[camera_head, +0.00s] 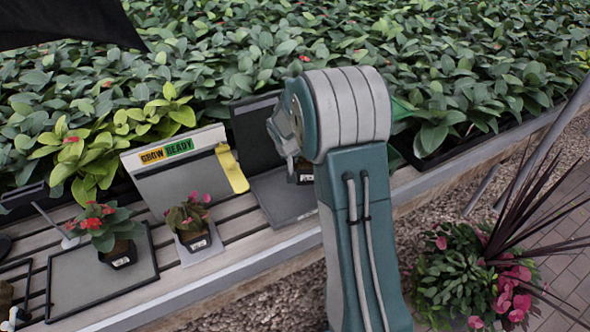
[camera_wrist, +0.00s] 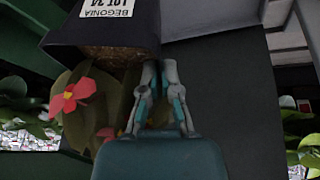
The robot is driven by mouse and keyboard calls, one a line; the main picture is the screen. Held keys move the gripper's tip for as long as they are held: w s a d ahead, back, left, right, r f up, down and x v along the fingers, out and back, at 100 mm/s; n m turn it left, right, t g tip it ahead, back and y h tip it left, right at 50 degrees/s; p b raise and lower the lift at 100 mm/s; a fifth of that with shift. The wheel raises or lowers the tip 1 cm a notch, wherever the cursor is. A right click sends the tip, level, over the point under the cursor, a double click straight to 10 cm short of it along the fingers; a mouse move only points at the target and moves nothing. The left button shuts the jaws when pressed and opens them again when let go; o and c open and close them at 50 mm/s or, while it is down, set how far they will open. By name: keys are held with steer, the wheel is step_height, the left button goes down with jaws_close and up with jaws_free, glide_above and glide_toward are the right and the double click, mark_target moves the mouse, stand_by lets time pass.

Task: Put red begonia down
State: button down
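A potted begonia with a red flower (camera_wrist: 69,97) is in the wrist view, upside down there, its dark pot (camera_wrist: 100,35) carrying a label that reads BEGONIA LOT 34. My gripper (camera_wrist: 160,68) has its fingertips close together at the pot's rim, one on each side of its edge as far as I can tell. In the head view my arm hides most of the gripper; a bit of a dark pot (camera_head: 305,171) shows beneath it. That pot is by a dark grey tray (camera_head: 282,196) on the slatted bench; whether it touches the tray is hidden.
A red-flowered pot (camera_head: 117,252) stands on a black-rimmed tray (camera_head: 75,285) at left. A pink-flowered pot (camera_head: 194,241) stands on a pale pad (camera_head: 203,255). A "GROW READY" board (camera_head: 180,170) with a yellow object (camera_head: 231,168) stands behind. Dense foliage fills the back.

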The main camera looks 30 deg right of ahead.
steer(key=f, duration=0.1)
steer(key=w+d+f, duration=0.1)
steer(key=d+f, duration=0.1)
steer(key=shift+w, duration=0.35)
steer(key=shift+w+f, duration=0.2)
steer(key=shift+f, duration=0.05)
steer(key=shift+w+a+f, duration=0.15)
steer(key=shift+w+f, duration=0.1)
steer(key=shift+f, duration=0.2)
step_height(320, 180, down, 3)
steer(key=shift+r, duration=0.2)
steer(key=shift+d+f, duration=0.25)
steer(key=shift+d, duration=0.05)
steer(key=c, duration=0.9)
jaws_free()
steer(key=shift+o, duration=0.5)
steer(key=shift+a, duration=0.25)
steer(key=shift+r, duration=0.15)
